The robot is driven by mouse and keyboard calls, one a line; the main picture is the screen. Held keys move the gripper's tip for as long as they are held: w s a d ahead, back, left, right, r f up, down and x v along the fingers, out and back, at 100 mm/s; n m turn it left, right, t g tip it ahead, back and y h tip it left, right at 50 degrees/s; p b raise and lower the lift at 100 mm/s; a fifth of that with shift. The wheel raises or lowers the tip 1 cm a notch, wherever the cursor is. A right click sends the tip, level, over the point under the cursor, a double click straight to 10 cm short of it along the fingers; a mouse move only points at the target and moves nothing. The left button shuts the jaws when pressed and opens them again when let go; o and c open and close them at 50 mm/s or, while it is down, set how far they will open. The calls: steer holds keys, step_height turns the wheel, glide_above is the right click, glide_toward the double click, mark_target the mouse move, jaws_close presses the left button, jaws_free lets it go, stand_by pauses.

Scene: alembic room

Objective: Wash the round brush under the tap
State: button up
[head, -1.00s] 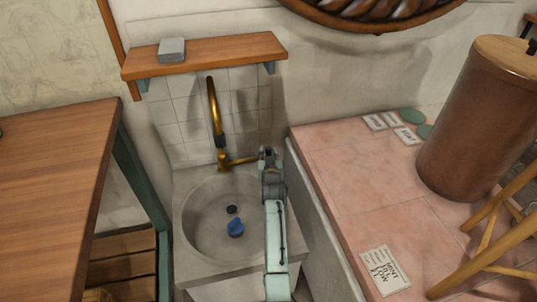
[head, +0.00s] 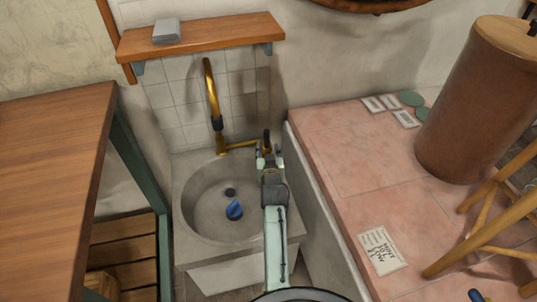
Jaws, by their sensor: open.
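A small blue object (head: 234,210), possibly the round brush, lies in the basin of the grey sink (head: 180,208), just in front of the dark drain (head: 230,192). Its bristles cannot be made out. The brass tap (head: 211,90) rises at the back of the sink, with a dark collar low on its neck. A brass side arm reaches right from its base. No water shows under it. My gripper (head: 267,146) is open and empty at the right end of that side arm, above the sink's back right corner. Whether it touches the tap is unclear.
A wooden shelf (head: 215,38) with a grey block (head: 166,31) hangs above the tap. A wooden table (head: 50,170) stands left. A pink tiled counter (head: 350,170) with cards, a brown cylinder (head: 470,110) and a wooden stool (head: 480,237) borders the right.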

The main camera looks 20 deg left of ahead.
steer(key=shift+v, duration=1.55)
